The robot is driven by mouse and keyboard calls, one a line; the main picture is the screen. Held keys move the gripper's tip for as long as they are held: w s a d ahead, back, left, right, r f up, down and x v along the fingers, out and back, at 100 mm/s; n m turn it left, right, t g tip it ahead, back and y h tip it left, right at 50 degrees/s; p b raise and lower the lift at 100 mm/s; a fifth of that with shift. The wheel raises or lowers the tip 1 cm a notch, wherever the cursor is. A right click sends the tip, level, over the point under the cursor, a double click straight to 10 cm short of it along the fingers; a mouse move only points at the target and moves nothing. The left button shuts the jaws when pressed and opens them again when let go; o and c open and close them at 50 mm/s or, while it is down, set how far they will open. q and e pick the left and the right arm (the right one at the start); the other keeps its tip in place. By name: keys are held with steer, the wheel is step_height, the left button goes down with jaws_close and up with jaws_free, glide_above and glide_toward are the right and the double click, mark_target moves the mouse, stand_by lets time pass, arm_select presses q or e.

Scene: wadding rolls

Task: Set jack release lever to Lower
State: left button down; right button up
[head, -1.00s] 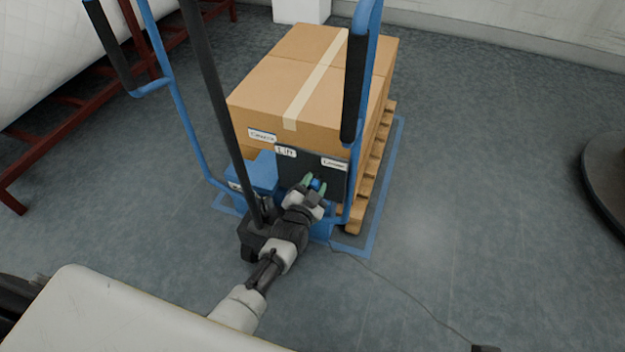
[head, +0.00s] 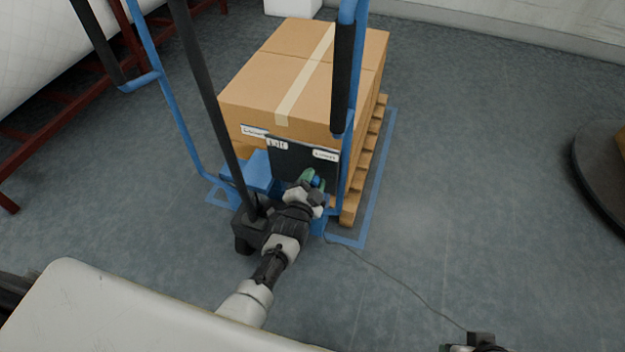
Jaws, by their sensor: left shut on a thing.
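The pallet jack has a dark panel (head: 290,161) in front of the boxes. A "Lift" label (head: 277,145) is at its upper left, a "Lower" label (head: 326,155) at its upper right, and another label (head: 254,131), blurred, further left. My left gripper (head: 314,180) is shut on the blue knob of the jack release lever (head: 319,182), low on the panel's right side, below the "Lower" label. The fingers and wrist hide most of the lever. A dark end of my right arm (head: 478,342) shows at the bottom edge; its fingers cannot be made out.
Cardboard boxes (head: 302,75) stand on a wooden pallet (head: 366,160) behind the panel. The jack's blue frame (head: 171,97) and black bar (head: 207,85) rise close to my left arm. A dark round base (head: 597,175) is at right. Floor between is clear, except a thin cable (head: 385,274).

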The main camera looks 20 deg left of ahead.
arm_select(q)
steer(key=c, duration=0.8)
jaws_free()
steer(key=shift+o, duration=0.2)
steer(key=shift+s, duration=0.3)
steer(key=s+p, duration=0.2)
steer(key=s, duration=0.8)
steer(key=shift+p, duration=0.4)
arm_select(e)
steer(key=x, duration=0.7)
arm_select(q)
steer(key=shift+s+a+f, duration=0.1)
steer(key=shift+s+a, duration=0.05)
arm_select(e)
steer(key=shift+s+a+f, duration=0.1)
steer(key=shift+s, duration=0.1)
